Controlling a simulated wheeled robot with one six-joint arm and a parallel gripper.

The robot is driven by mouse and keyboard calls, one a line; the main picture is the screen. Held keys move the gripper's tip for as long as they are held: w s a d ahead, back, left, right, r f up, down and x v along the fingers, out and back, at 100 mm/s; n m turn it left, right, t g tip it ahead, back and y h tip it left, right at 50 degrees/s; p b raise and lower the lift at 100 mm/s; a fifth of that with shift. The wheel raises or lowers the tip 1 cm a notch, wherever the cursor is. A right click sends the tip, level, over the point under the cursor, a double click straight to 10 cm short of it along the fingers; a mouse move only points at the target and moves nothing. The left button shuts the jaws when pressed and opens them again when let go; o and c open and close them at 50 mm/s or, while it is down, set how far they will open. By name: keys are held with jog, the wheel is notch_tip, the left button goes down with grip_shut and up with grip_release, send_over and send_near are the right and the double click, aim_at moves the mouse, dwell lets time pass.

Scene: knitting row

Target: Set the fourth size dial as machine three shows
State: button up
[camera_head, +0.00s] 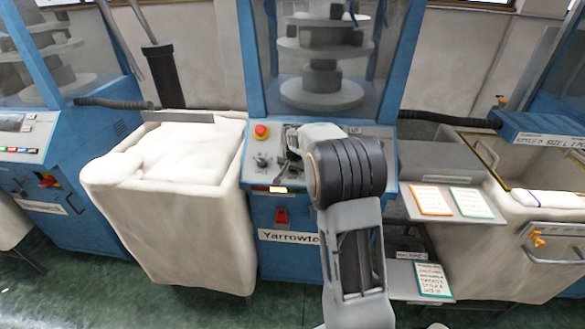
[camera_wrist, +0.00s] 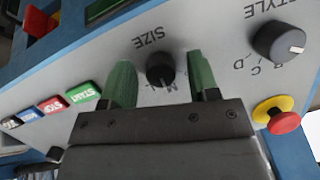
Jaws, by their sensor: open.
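In the wrist view the black SIZE dial (camera_wrist: 160,70) sits on a grey control panel, its label upside down. My gripper (camera_wrist: 163,84) is open, with one green finger on each side of the dial. I cannot tell whether the fingers touch it. A letter M shows beside the dial; its pointer and the other letters are partly hidden.
A STYLE dial (camera_wrist: 278,43) and a red stop button on a yellow base (camera_wrist: 280,114) are to the right in the wrist view. A green START button (camera_wrist: 84,93) is to the left. Cards (camera_head: 431,200) lie on the shelf right of the machine; a white bin (camera_head: 190,215) stands left.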

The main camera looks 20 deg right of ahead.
jog(key=c, duration=0.9)
jog(key=shift+n, duration=0.3)
jog(key=n, duration=0.3)
jog(key=shift+g+h, duration=0.3)
jog(key=shift+h, duration=0.1)
jog(key=shift+n+h, duration=0.6)
jog(key=shift+n, duration=1.6)
jog(key=o, duration=0.7)
jog(key=shift+a, duration=0.1)
jog(key=shift+o, duration=1)
